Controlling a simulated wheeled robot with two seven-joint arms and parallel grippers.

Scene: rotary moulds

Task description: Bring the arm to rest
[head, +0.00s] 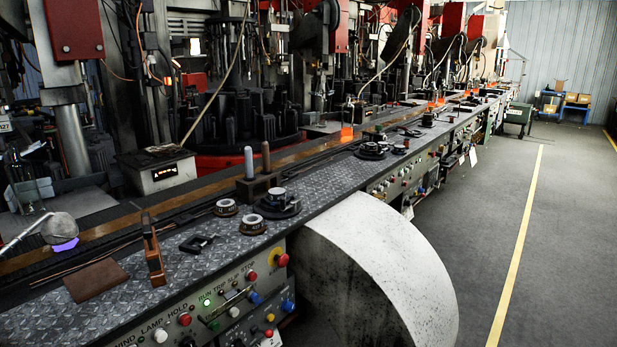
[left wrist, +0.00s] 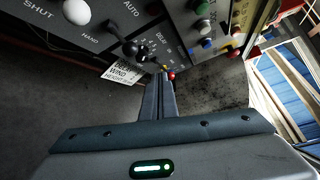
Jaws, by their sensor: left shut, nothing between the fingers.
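My left gripper (left wrist: 160,78) shows in the left wrist view, with its two fingers together and nothing between them. It points towards a grey control panel (left wrist: 105,35) marked SHUT, HAND and AUTO. A black knobbed lever (left wrist: 132,48) stands to the left of the fingertips. Small red and yellow knobs show right by the fingertips; I cannot tell whether they touch. Neither gripper shows in the head view, and my right gripper is in no view.
In the head view, a treadplate ledge (head: 120,295) carries tools and ring parts beside the machines. Under it are button panels (head: 232,305) and a big pale rounded guard (head: 370,270). The grey floor (head: 565,230) at the right, with a yellow line (head: 520,245), is clear.

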